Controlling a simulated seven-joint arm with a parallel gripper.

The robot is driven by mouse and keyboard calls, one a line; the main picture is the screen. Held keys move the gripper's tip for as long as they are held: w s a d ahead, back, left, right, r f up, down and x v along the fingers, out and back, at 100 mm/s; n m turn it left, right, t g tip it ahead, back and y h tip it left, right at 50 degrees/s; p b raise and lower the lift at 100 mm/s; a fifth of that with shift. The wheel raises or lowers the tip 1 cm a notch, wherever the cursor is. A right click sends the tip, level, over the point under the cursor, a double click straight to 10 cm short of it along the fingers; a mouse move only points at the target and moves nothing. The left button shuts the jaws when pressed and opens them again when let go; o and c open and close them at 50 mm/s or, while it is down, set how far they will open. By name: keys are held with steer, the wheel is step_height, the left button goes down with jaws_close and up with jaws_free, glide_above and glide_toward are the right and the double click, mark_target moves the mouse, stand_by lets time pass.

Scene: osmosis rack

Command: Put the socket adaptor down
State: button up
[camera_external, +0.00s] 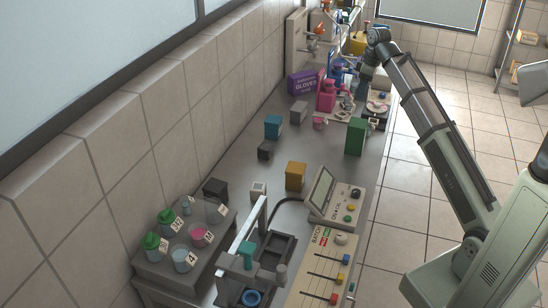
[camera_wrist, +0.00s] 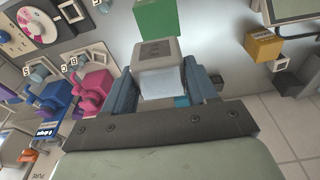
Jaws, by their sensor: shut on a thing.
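My gripper (camera_wrist: 165,88) is shut on a pale grey block with a darker patch on its end, seemingly the socket adaptor (camera_wrist: 157,50). The block sits between the two blue fingers in the wrist view. In the external view my gripper (camera_external: 369,70) is over the far part of the bench. The held block cannot be made out clearly there. The wrist view does not show clearly how far the block is above the bench.
A green block (camera_external: 355,137) stands near the bench's right edge; it also shows in the wrist view (camera_wrist: 160,18). Pink (camera_external: 326,97) and blue bottles crowd the far bench beside a purple gloves box (camera_external: 303,83). A yellow block (camera_external: 295,176) stands nearer. Clear bench (camera_external: 325,150) lies between.

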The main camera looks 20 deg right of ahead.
steer(key=shift+s+f+n, duration=0.1)
steer(key=shift+f+n, duration=0.15)
steer(key=shift+n, duration=0.05)
steer(key=shift+f, duration=4.75)
steer(key=shift+f, duration=0.15)
steer(key=o, duration=1.1)
steer(key=r, duration=0.4)
steer(key=d+r, duration=0.1)
steer(key=r, duration=0.3)
steer(key=s+r, duration=0.1)
steer(key=r, duration=0.3)
steer(key=shift+s+d+r, duration=0.1)
steer(key=shift+d, duration=0.05)
